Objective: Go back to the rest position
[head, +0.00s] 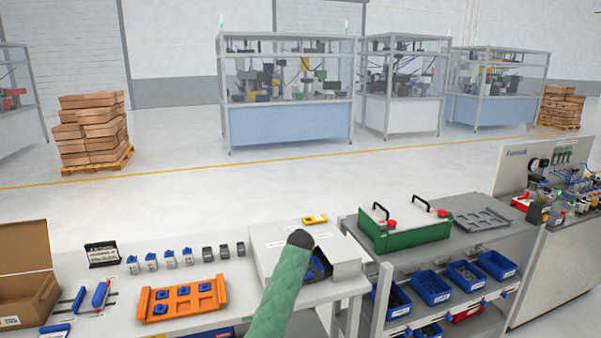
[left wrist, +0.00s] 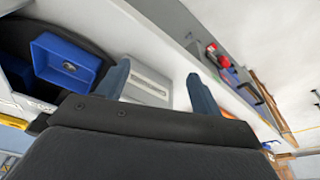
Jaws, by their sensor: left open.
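One green-sleeved arm of mine rises from the bottom middle of the head view and ends in a black joint over the white box on the table. I take it for my left arm. A pale vented surface (left wrist: 147,88) shows beyond the fingers. My right gripper is in neither view.
The white box (head: 345,254) stands at the table's right end. An orange tray (head: 212,306) with blue parts and a cardboard box (head: 40,299) lie to the left. A green case (head: 404,238) sits on the shelf unit at right, above blue bins (head: 431,287). Open floor lies behind.

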